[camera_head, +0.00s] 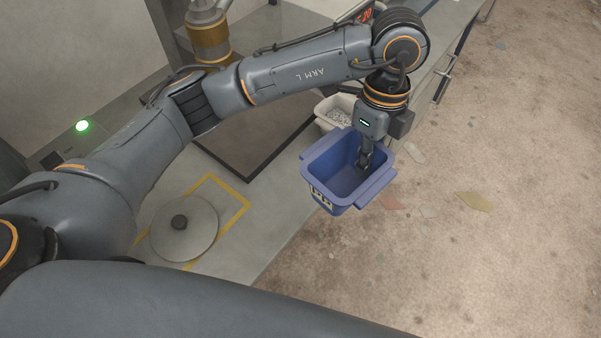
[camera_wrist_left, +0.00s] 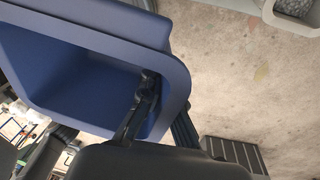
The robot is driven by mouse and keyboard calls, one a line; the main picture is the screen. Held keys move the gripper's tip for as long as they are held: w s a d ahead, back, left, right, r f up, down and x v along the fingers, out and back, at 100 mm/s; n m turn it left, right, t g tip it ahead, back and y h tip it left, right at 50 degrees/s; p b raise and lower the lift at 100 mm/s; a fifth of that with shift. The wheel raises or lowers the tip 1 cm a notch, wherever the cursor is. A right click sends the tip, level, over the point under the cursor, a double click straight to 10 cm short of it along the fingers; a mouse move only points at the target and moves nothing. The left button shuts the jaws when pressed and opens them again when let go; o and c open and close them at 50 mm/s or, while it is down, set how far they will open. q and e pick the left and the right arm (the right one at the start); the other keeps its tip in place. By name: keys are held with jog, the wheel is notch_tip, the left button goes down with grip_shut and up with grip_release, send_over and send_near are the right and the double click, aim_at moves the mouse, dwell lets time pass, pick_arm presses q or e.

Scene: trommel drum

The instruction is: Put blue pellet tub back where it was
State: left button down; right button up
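The blue pellet tub (camera_head: 334,193) hangs from my left gripper (camera_head: 366,160) in the head view, upright or nearly so, with its inside looking empty. It is beyond the bench's edge, over the floor. My left gripper's fingers are closed over the tub's wall on its far right side. In the left wrist view the tub (camera_wrist_left: 75,85) fills the upper left, and the fingers (camera_wrist_left: 148,90) grip its rim, one finger inside. My right gripper is not in view.
A white tub (camera_head: 334,110) with grey pellets stands on the bench just behind the blue tub. A dark-edged panel (camera_head: 250,135) lies on the bench. Flakes litter the floor.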

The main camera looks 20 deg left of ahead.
pick_arm(q)
jog(key=shift+d+f+n, duration=0.1)
jog(key=shift+f+n, duration=0.15)
jog(key=shift+n, duration=0.45)
jog(key=w+a+f+p, duration=0.1)
jog(key=w+a+f, duration=0.1)
jog(key=a+f, duration=0.1)
jog(key=w+a+f+p, duration=0.1)
jog(key=w+a+f, duration=0.1)
jog(key=w+a, duration=0.1)
jog(key=w+a+f+p, duration=0.1)
jog(key=w+a+f, duration=0.1)
jog(key=a+f, duration=0.1)
jog(key=shift+w+a+f, duration=0.3)
jog(key=shift+a, duration=0.25)
jog(key=shift+w+a+f, duration=0.1)
jog(key=shift+a+f, duration=0.05)
jog(key=shift+f, duration=0.05)
jog(key=f, duration=0.1)
jog(key=f+p, duration=0.1)
jog(key=f, duration=0.1)
jog(key=shift+w+a+p, duration=0.2)
jog(key=shift+a+p, duration=0.1)
jog(key=shift+f, duration=0.5)
jog(key=shift+f, duration=0.1)
